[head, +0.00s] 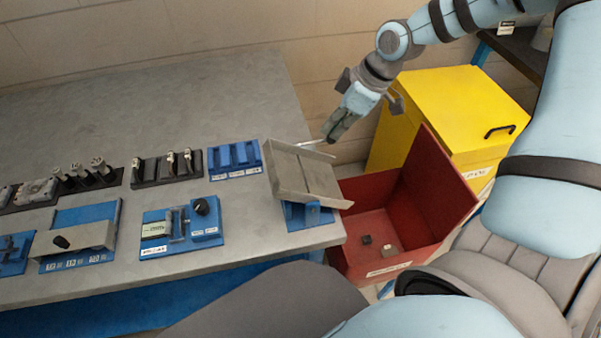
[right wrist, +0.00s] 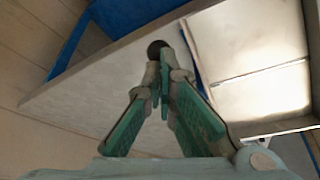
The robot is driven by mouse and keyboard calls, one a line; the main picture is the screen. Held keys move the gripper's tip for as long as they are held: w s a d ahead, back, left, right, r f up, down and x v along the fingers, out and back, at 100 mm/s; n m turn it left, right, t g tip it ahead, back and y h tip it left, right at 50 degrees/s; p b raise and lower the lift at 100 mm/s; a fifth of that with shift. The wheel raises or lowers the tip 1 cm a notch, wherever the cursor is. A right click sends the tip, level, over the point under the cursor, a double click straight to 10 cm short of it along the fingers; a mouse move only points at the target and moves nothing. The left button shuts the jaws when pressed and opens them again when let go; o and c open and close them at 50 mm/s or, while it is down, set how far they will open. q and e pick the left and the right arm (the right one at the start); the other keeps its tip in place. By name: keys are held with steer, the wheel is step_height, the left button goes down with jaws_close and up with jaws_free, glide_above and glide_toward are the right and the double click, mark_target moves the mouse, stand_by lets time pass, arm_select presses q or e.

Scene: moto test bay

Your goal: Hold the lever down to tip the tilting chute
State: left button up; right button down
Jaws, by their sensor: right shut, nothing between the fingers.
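The tilting chute (head: 304,172) is a grey metal tray on a blue base (head: 306,214) at the bench's right end. It slopes down to the right, its low edge at the red bin. Its lever (head: 313,142) is a thin pale rod at the chute's far side. My right gripper (head: 331,133) is shut and empty at the lever's outer end. In the right wrist view its green fingertips (right wrist: 164,82) are together just below a dark round knob (right wrist: 157,48); I cannot tell if they touch it. The chute (right wrist: 258,62) fills the right there. My left gripper is out of view.
The red bin (head: 450,190) holds a dark cube (head: 366,239) and a pale cube (head: 390,248). A yellow cabinet (head: 450,110) stands behind it. Several blue and black fixtures line the grey bench (head: 200,100) to the left. The bench's back is clear.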

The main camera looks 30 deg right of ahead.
step_height(320, 180, up, 9)
steer(key=p, duration=0.7)
steer(key=shift+f, duration=0.1)
